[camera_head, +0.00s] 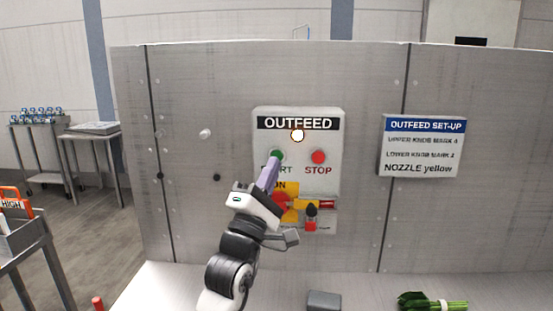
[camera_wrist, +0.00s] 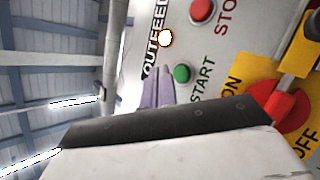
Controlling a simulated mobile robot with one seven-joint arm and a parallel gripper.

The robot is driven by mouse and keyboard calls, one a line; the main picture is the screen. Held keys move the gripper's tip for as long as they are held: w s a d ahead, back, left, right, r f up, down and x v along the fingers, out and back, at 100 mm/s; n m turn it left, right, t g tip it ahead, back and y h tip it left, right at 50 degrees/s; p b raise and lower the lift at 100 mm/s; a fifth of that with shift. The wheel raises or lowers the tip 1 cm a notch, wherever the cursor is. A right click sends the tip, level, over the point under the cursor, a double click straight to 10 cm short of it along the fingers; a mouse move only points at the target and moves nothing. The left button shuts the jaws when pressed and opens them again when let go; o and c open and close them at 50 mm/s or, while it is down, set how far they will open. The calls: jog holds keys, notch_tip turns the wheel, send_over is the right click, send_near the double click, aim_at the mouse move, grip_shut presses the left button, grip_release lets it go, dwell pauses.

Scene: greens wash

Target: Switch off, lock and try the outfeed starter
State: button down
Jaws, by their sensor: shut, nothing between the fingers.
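The grey OUTFEED starter box (camera_head: 335,125) is on the steel panel. Its lamp (camera_head: 297,135) glows, also in the wrist view (camera_wrist: 166,38). The green START button (camera_head: 277,155) is at left and the red STOP button (camera_head: 318,157) at right; the wrist view shows green (camera_wrist: 181,74) and red (camera_wrist: 201,10). My gripper (camera_head: 274,163) is shut and empty, its lavender fingers (camera_wrist: 158,88) at the green button; contact cannot be told. Below, the red rotary switch (camera_wrist: 282,104) sits on a yellow ON/OFF plate (camera_wrist: 238,72), partly hidden by my gripper in the head view.
A small black-and-red item (camera_head: 311,225) is at the box's lower right. The OUTFEED SET-UP sign (camera_head: 422,147) is to the right. A grey block (camera_head: 324,301) and bundled greens (camera_head: 432,302) lie on the counter (camera_head: 375,290). Carts stand at left.

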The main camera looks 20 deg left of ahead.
jog(key=shift+s+d, duration=0.25)
jog(key=shift+s, duration=0.55)
jog(key=shift+s+d, duration=0.2)
jog(key=shift+s, duration=0.6)
